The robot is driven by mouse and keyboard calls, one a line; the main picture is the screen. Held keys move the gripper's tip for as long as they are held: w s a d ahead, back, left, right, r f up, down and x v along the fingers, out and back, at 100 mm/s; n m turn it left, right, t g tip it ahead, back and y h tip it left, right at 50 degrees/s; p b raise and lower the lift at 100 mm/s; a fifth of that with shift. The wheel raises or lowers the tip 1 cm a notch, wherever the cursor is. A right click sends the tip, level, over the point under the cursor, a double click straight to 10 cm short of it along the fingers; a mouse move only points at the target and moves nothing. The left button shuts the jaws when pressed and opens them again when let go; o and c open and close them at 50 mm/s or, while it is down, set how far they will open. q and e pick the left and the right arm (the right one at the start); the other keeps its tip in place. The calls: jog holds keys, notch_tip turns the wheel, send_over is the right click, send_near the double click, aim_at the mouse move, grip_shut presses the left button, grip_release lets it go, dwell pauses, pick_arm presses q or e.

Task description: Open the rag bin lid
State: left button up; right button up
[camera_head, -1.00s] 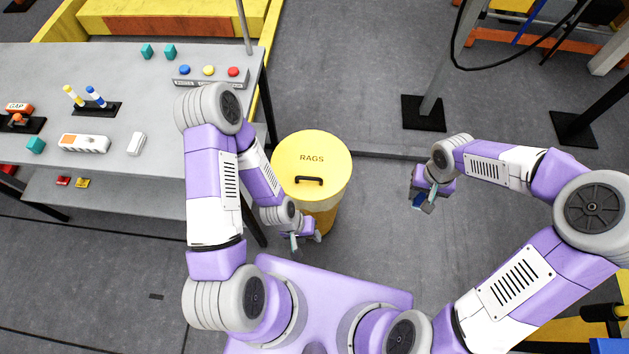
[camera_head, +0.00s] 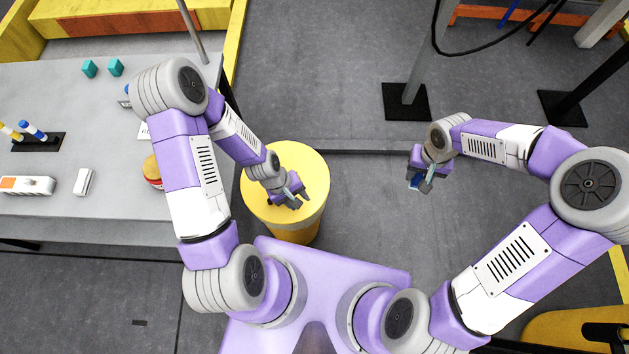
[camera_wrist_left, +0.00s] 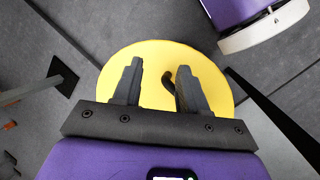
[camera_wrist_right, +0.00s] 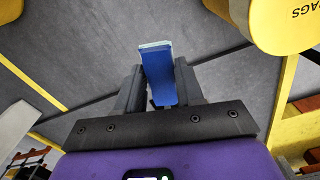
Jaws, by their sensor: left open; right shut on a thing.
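The rag bin (camera_head: 298,230) is a yellow drum standing on the floor with a round yellow lid (camera_head: 300,155), which looks shut. My left gripper (camera_head: 294,201) is over the near part of the lid, and hides the lettering and most of the handle in the head view. In the left wrist view the lid (camera_wrist_left: 150,60) fills the middle and a dark curved handle (camera_wrist_left: 169,82) shows between the open fingers (camera_wrist_left: 155,85). I cannot tell whether they touch it. My right gripper (camera_head: 420,184) is shut on a blue block-like thing (camera_wrist_right: 160,78) with a pale end, held right of the bin.
A grey workbench (camera_head: 90,215) stands left of the bin, with teal blocks (camera_head: 103,67), a white block (camera_head: 83,182) and a power strip (camera_head: 27,185) on it. A post with a black base (camera_head: 407,102) stands at the back right. The floor between bin and right arm is clear.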

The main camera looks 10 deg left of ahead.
pick_arm(q)
jog(key=w+a+r+n+g+b, duration=0.1)
jog(key=a+r+n+b, duration=0.1)
jog(key=a+n+b, duration=0.3)
jog(key=w+a+r+n+b, duration=0.2)
jog(key=a+r+n, duration=0.1)
jog(key=a+n, duration=0.45)
jog(key=shift+h, duration=0.3)
jog(key=b+x, duration=0.1)
jog(key=x, duration=0.3)
jog(key=b+x, duration=0.2)
jog(key=x, duration=0.2)
jog(key=b+x, duration=0.1)
jog(key=x, duration=0.3)
jog(key=shift+s+d+b, duration=0.2)
jog(key=shift+d+b, duration=0.1)
jog(key=shift+d, duration=0.05)
grip_shut()
jog(key=shift+r, duration=0.1)
